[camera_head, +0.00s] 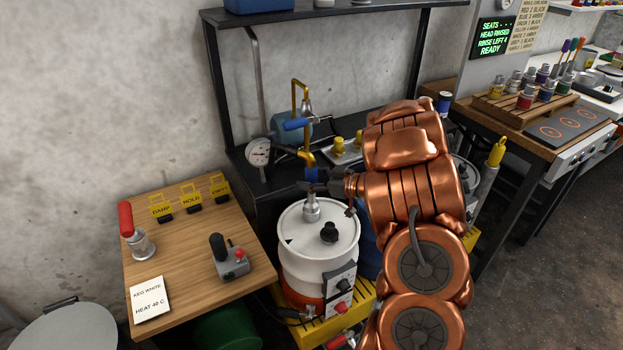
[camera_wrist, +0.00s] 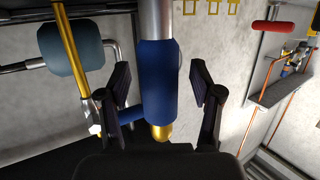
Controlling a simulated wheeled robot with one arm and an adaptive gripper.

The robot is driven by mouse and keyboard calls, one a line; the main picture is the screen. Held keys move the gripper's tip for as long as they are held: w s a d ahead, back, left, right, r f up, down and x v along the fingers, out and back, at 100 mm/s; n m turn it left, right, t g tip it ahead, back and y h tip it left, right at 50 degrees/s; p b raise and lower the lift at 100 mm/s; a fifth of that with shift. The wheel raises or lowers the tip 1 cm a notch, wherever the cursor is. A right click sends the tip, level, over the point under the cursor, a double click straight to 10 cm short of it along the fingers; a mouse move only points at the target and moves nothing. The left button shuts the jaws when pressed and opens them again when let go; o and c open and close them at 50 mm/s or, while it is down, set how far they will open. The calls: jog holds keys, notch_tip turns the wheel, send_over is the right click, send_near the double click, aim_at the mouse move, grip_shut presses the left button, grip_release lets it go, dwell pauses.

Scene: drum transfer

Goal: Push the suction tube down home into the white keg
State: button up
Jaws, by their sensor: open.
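The white keg (camera_head: 290,262) stands upright with a pale lid and a black knob on top. The suction tube's blue sleeve (camera_head: 312,174) is above the keg's metal neck (camera_head: 311,209), with a brass end on it. In the wrist view, a silver tube runs from the blue sleeve (camera_wrist: 159,85), and the brass tip (camera_wrist: 161,131) is at its other end. My gripper (camera_head: 317,186) is open, with one finger on each side of the sleeve. Gaps show between both fingers (camera_wrist: 160,72) and the sleeve. How deep the tube sits in the keg is hidden.
A wooden table (camera_head: 185,245) with a red-handled tool (camera_head: 127,219) and a control box (camera_head: 231,260) is on the left. A dark rack surrounds the back.

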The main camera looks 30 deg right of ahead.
jog(key=shift+d, duration=0.1)
jog(key=v, duration=1.2)
